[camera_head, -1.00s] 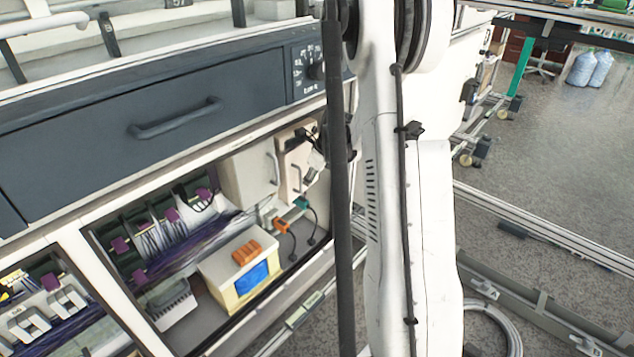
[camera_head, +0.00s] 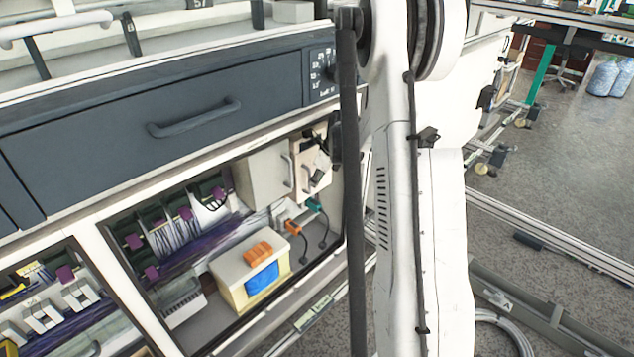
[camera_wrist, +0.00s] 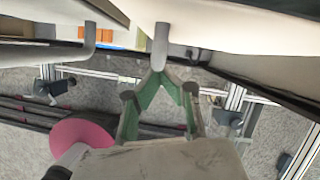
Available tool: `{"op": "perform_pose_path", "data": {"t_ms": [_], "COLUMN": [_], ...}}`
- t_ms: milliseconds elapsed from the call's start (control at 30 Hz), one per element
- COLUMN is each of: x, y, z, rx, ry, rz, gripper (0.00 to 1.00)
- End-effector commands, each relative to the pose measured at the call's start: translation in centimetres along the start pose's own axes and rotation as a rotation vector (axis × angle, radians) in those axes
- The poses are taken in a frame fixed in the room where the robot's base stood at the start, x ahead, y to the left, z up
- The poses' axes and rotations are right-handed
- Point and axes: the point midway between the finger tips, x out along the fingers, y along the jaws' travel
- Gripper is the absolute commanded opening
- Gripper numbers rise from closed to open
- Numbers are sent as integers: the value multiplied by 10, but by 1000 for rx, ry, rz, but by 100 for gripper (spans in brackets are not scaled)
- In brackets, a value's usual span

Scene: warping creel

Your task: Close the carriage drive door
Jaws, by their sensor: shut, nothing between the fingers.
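Two pale upright door panels (camera_head: 264,178) (camera_head: 312,172), each with a grey handle, stand at the right end of the open lower bay in the head view. I cannot tell from any label which is the carriage drive door. The right panel is partly covered by dark and grey parts in front of it. In the wrist view, my gripper (camera_wrist: 158,73) is shut and empty, its tips together. A grey handle (camera_wrist: 161,40) on a pale panel is directly ahead of the tips; whether they touch is unclear. A second handle (camera_wrist: 90,36) is farther left.
A dark drawer front (camera_head: 170,125) spans above the bay. A cream box (camera_head: 248,283) with orange and blue parts stands in the bay, with purple-tinged threads (camera_head: 195,240) behind. Aluminium rails (camera_head: 550,237) cross the floor at right. A pink disc (camera_wrist: 84,140) shows in the wrist view.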

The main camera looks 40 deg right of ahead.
Motion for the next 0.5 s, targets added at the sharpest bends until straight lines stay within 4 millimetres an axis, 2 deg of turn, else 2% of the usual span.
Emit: {"op": "perform_pose_path", "data": {"t_ms": [133, 267, 500], "x": [-11, -33, -50], "y": [0, -1, -1], "z": [2, 0, -52], "rx": [0, 2, 5], "ry": [-4, -2, -1], "rz": [0, -1, -2], "gripper": [0, 0, 0]}}
